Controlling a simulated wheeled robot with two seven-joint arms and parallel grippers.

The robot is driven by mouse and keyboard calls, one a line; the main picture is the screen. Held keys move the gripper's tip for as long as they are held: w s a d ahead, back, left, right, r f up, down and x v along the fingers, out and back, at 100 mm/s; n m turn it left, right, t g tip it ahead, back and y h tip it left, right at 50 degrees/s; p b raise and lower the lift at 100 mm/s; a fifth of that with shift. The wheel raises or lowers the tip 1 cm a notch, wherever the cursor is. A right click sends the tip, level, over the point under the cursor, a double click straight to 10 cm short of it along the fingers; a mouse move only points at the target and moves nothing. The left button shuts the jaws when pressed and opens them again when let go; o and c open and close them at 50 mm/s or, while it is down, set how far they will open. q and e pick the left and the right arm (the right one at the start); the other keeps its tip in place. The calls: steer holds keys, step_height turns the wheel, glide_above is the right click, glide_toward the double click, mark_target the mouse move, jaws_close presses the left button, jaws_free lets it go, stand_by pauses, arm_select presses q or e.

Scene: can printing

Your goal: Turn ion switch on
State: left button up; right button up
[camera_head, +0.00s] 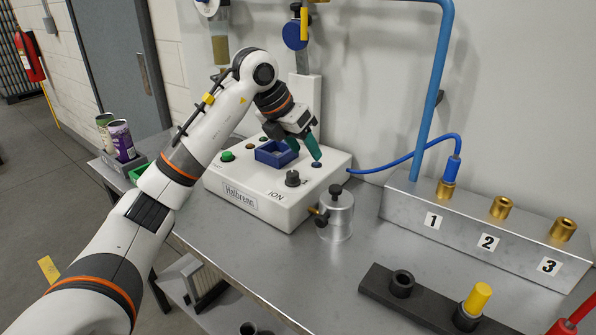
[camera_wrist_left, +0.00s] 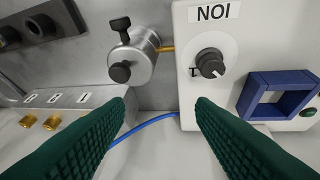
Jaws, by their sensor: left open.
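The ION switch is a black rotary knob (camera_head: 292,178) on the sloped top of the white Halbrens machine (camera_head: 243,200), beside the ION label. In the left wrist view the knob (camera_wrist_left: 210,63) shows with its label upside down above it. A small mark shows on the plate beside the knob. My left gripper (camera_head: 297,147) is above the back of the panel, near the blue square frame. Its green fingers (camera_wrist_left: 160,108) are spread apart with nothing between them, and the knob is clear of them. My right gripper is not in view.
A blue square frame (camera_head: 276,153) and green button (camera_head: 227,156) are on the panel. A metal canister (camera_head: 336,214) stands right of the machine. A blue hose (camera_head: 400,160) runs to the numbered metal block (camera_head: 480,232).

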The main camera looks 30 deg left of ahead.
arm_select(q)
steer(key=n+y, duration=0.1)
steer(key=y, duration=0.1)
glide_toward(293, 173)
step_height(293, 173, up, 3)
steer(key=shift+g, duration=0.3)
steer(key=x, duration=1.1)
steer(key=shift+s+a+f, duration=0.1)
steer(key=shift+s+f, duration=0.15)
steer(key=shift+f, duration=0.1)
steer(key=shift+c, duration=0.3)
steer(key=c, duration=0.9)
